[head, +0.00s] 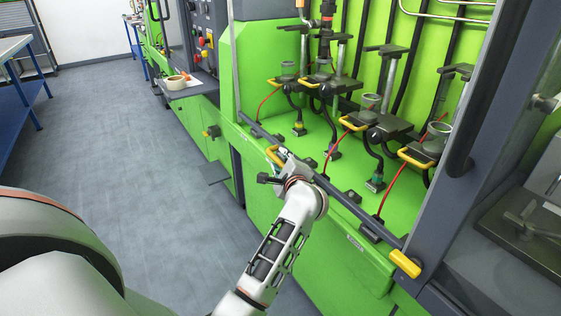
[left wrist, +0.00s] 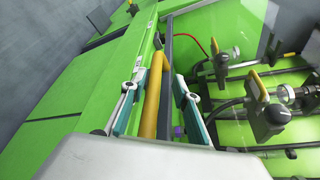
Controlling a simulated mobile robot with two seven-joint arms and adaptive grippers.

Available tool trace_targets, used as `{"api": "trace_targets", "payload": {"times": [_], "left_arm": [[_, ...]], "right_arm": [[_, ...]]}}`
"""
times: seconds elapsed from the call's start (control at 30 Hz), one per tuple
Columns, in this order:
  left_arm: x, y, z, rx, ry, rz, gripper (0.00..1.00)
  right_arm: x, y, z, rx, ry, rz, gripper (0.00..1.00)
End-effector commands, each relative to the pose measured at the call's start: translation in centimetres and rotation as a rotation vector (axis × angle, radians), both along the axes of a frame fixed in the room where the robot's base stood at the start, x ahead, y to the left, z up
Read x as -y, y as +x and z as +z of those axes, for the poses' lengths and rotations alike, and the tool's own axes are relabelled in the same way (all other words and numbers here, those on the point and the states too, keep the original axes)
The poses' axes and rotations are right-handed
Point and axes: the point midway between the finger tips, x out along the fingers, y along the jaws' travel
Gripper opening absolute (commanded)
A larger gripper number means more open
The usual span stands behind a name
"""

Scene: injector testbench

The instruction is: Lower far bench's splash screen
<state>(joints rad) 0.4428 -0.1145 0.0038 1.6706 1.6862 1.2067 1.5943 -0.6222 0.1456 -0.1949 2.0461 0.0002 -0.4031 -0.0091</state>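The far bench's splash screen shows as a dark bar (head: 345,196) along the front edge of the green bench (head: 290,215), with yellow handles. Any clear pane above it is hard to make out. One yellow handle (head: 275,156) is at my left gripper (head: 277,165); another yellow handle (head: 405,263) is at the bar's near end. In the left wrist view, the handle (left wrist: 153,95) lies between the teal-padded fingers of my left gripper (left wrist: 158,105). The fingers are apart, with a gap on the handle's right side. My right gripper is not in view.
Several clamp stands with yellow grips (head: 355,123) and red and black hoses stand inside the bench. A grey post (head: 485,110) rises at the right. A small shelf holds a tape roll (head: 175,82). Blue tables (head: 15,90) stand at the left; the floor between is clear.

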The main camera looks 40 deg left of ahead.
Motion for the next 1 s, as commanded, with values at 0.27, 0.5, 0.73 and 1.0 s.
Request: {"api": "trace_targets", "payload": {"times": [0.27,0.5,0.73,1.0], "left_arm": [[2.6,-2.2,0.6,0.000,-0.002,-0.002,0.30],[4.9,-4.3,1.4,0.001,-0.001,-0.001,0.30],[5.5,-4.8,1.6,0.001,-0.001,0.000,0.30],[5.3,-5.0,1.7,-0.010,0.028,-0.004,0.30]], "right_arm": [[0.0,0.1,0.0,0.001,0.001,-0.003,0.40],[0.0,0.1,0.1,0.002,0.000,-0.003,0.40],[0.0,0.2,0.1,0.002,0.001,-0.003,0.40],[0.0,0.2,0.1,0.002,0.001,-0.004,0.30]]}}
